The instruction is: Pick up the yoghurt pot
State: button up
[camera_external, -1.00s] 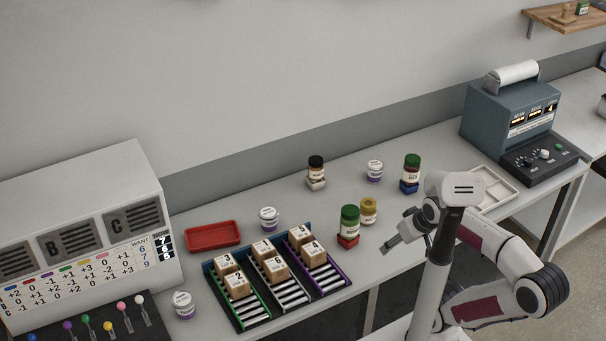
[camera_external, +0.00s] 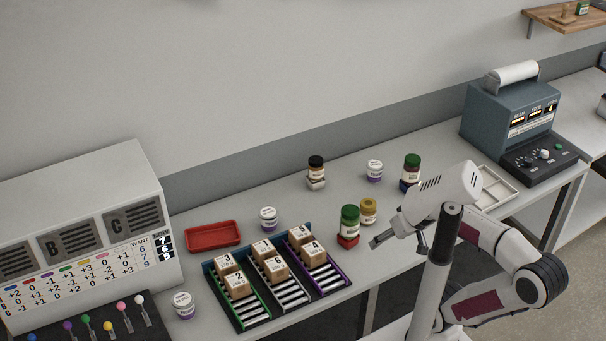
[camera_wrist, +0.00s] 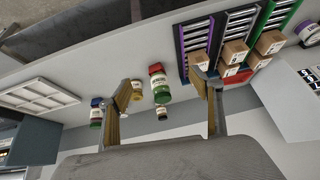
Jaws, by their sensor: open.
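Three small white pots with a purple lower band look like yoghurt pots. One pot (camera_external: 268,218) stands right of the red tray, one (camera_external: 375,171) stands at the back right, and one (camera_external: 184,304) stands by the front left of the box tray. A pot (camera_wrist: 309,33) also shows at the right edge of the wrist view; I cannot tell which it is. My gripper (camera_external: 376,243) is open and empty, right of the green-lidded red jar (camera_external: 348,227) and away from all three pots. In the wrist view, my fingers (camera_wrist: 163,84) are spread apart, with that jar beyond them.
A yellow jar (camera_external: 368,211), a black-lidded jar (camera_external: 316,172) and a green-lidded blue jar (camera_external: 411,170) stand nearby. A red tray (camera_external: 212,247) and lanes with several numbered boxes (camera_external: 270,265) lie left. A white compartment tray (camera_external: 497,193) is right.

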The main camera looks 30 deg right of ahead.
jog(key=w+a+r+m+t+y, duration=0.15)
jog(key=w+a+m, duration=0.35)
jog(key=w+a, duration=0.55)
jog(key=w+a+m+t+y, duration=0.25)
jog(key=w+a+m, duration=0.35)
jog(key=a, duration=0.7)
jog(key=w+a+m+t+y, duration=0.15)
jog(key=w+a+m, duration=0.35)
jog(key=w+a, duration=0.55)
jog(key=m+t, duration=0.4)
jog(key=m, duration=0.8)
send_over(189, 306)
jog(key=w+d, duration=0.2)
jog(key=d, duration=0.1)
notch_tip(189, 306, down, 12)
jog(key=s+f+m, duration=0.1)
jog(key=s+a+f+m+t, duration=0.1)
jog(key=s+f, duration=0.1)
jog(key=s+f+m+h, duration=0.1)
jog(key=s+f, duration=0.1)
jog(key=shift+a+m+t, duration=0.3)
jog(key=shift+a+t, duration=0.05)
jog(key=shift+a, duration=0.05)
jog(key=shift+s+f+m, duration=0.3)
jog(key=shift+s+m, duration=0.1)
jog(key=shift+s, duration=0.1)
jog(key=shift+w, duration=0.1)
jog(key=shift+x, duration=1.25)
